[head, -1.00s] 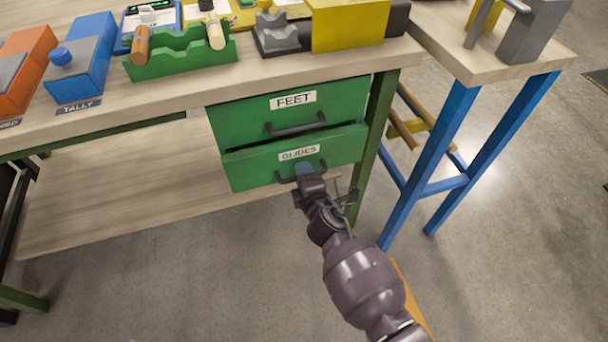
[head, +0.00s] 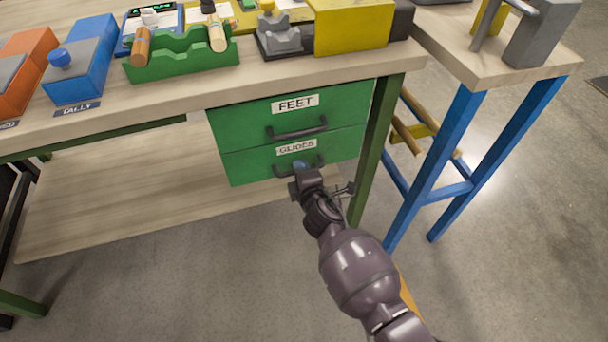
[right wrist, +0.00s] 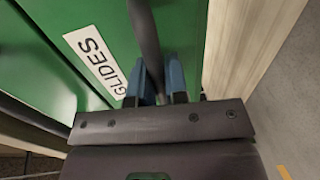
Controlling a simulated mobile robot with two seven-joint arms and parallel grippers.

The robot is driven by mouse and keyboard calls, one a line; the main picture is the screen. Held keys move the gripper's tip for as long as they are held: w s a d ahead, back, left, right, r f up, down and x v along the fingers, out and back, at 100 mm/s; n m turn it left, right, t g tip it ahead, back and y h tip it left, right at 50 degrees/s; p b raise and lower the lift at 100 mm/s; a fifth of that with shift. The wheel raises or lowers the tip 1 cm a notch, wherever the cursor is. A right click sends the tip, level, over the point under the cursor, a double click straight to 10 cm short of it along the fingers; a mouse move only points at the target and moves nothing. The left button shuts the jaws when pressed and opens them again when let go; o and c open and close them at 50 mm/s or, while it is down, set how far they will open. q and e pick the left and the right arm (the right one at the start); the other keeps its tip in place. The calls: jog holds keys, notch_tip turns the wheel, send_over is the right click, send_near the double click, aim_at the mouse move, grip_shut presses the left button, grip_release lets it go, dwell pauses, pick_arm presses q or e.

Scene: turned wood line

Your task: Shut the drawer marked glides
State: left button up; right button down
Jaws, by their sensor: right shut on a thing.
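The green drawer marked GLIDES (head: 245,167) is the lower of two under the bench. Its front stands level with the FEET drawer (head: 240,120) above it, with no open gap showing in the head view. My right gripper (head: 299,166) is at the dark bar handle (head: 318,161) of the GLIDES drawer. In the right wrist view the blue fingertips (right wrist: 161,80) are shut on the handle (right wrist: 146,40), beside the GLIDES label (right wrist: 97,60). My left gripper is not in view.
The wooden bench top (head: 170,95) carries a green rack (head: 180,60), a blue box (head: 80,65) and a yellow block (head: 352,28). A blue-legged table (head: 450,150) stands to the right. Bare floor lies in front.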

jog(key=shift+w+r, duration=0.1)
jog(key=shift+r, duration=0.05)
jog(key=c, duration=1.1)
grip_release()
jog(key=shift+w, duration=0.15)
jog(key=shift+c, duration=0.2)
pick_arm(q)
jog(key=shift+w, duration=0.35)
pick_arm(e)
jog(key=shift+s+d+r, duration=0.1)
jog(key=shift+s, duration=0.35)
pick_arm(q)
jog(key=p, duration=0.1)
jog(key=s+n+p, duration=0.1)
jog(key=p, duration=0.1)
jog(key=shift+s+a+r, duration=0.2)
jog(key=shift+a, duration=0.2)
pick_arm(e)
jog(key=v, duration=1)
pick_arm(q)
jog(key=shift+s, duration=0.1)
